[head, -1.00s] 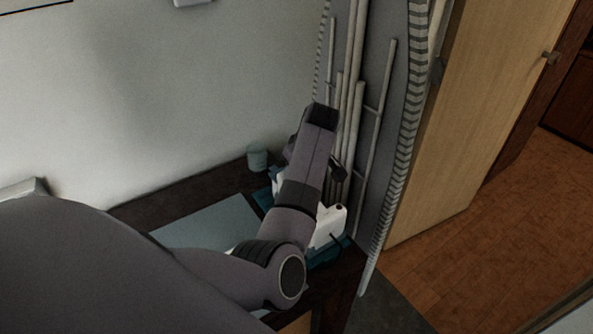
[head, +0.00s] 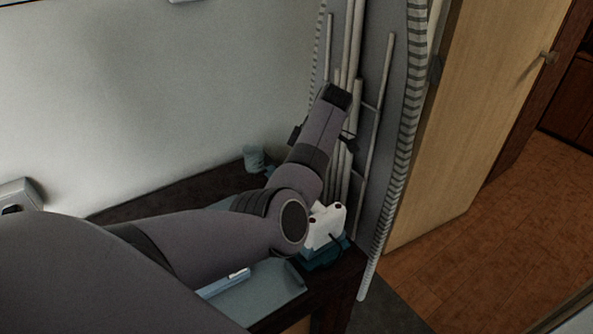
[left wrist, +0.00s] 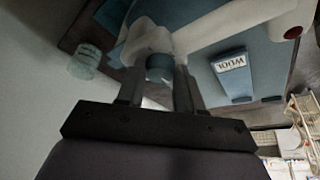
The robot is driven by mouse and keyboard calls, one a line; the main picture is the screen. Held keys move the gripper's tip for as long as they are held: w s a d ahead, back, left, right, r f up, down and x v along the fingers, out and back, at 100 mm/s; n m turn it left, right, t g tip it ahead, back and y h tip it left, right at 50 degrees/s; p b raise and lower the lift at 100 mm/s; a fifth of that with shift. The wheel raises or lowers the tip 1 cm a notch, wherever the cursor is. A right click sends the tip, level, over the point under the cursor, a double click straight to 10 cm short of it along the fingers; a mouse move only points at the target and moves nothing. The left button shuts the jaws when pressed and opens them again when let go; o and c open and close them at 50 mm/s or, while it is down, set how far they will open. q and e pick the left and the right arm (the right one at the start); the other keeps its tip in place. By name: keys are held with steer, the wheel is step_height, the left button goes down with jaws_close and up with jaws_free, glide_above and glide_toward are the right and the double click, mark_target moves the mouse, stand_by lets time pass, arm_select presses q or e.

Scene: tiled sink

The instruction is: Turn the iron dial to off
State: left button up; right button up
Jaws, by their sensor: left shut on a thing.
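The white iron (head: 325,228) stands on a teal base (head: 325,256) at the right end of the dark table, partly hidden behind my left arm. In the left wrist view the iron's white body (left wrist: 232,28) spans the top. A round blue-teal dial (left wrist: 160,68) sits between the fingers of my left gripper (left wrist: 158,82), which is shut on it. In the head view the arm hides the fingertips and the dial. The dial's setting cannot be read. My right gripper is not in view.
A pale blue cup (head: 254,158) stands by the wall. An ironing board (head: 375,130) leans upright behind the iron. A blue piece labelled "WOOL" (left wrist: 234,72) shows beside the iron. A wooden door (head: 470,110) stands right.

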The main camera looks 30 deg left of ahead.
arm_select(q)
steer(key=shift+r, duration=0.1)
stand_by(0.4)
steer(key=o, duration=1)
steer(key=shift+o, duration=0.2)
steer(key=b+v, duration=0.1)
steer(key=v, duration=0.6)
